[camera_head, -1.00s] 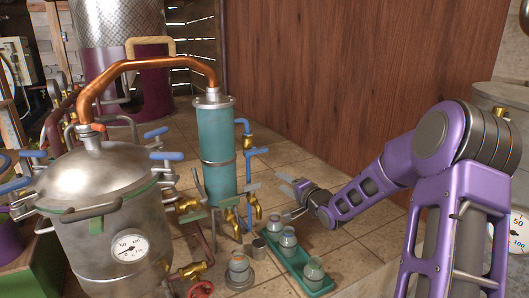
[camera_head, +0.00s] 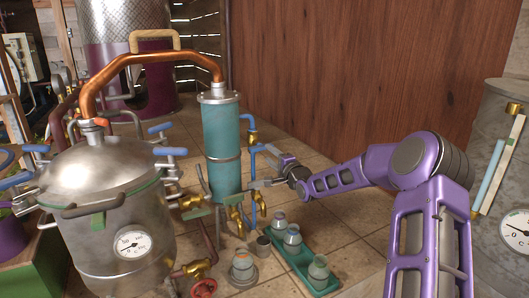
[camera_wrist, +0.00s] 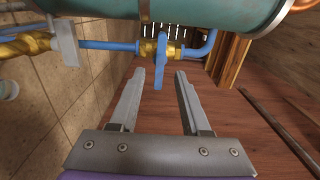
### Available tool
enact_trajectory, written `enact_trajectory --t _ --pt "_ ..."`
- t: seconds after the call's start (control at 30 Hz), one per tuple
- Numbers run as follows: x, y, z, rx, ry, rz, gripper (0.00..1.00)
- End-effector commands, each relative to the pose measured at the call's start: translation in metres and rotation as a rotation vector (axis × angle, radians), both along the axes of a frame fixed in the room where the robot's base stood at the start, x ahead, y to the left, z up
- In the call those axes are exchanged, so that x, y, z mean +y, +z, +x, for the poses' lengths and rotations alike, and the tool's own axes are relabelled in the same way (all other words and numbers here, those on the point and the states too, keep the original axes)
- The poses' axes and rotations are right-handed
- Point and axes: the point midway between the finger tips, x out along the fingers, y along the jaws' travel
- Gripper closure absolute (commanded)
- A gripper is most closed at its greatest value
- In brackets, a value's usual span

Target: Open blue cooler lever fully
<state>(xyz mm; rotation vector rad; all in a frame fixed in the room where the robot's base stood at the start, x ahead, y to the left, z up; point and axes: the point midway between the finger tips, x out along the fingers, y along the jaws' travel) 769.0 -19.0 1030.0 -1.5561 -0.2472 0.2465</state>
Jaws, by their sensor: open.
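The teal cooler cylinder (camera_head: 221,140) stands upright in the middle of the head view, with a blue pipe on its right side. The blue lever (camera_wrist: 161,62) sits on a brass valve (camera_wrist: 175,51) in that pipe and points toward the wrist camera, across the pipe. In the head view, the blue lever (camera_head: 262,149) is partly behind my gripper. My gripper (camera_head: 266,168) is open and empty beside the blue pipe. In the wrist view, my gripper (camera_wrist: 160,75) has one finger on each side of the lever's end, with gaps showing; the exact depth is unclear.
A steel still pot (camera_head: 100,205) with a gauge stands at the left. A green tray (camera_head: 297,268) with several jars lies below my gripper. Brass taps (camera_head: 234,218) stand close to its left.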

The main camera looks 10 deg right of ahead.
Motion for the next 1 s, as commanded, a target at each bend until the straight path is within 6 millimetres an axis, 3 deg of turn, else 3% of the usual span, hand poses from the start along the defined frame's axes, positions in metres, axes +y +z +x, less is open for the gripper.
enact_trajectory --t 0.1,0.3,0.7,0.97,1.0 --pt "0.007 -0.001 0.019 0.000 0.001 0.000 0.53" --pt "0.013 0.000 0.038 0.000 0.001 -0.001 0.53" --pt "0.014 0.000 0.044 0.001 -0.001 0.000 0.53" --pt "0.014 0.000 0.044 0.001 0.000 -0.001 0.98" --pt "0.014 0.000 0.044 0.001 0.000 -0.001 1.00"
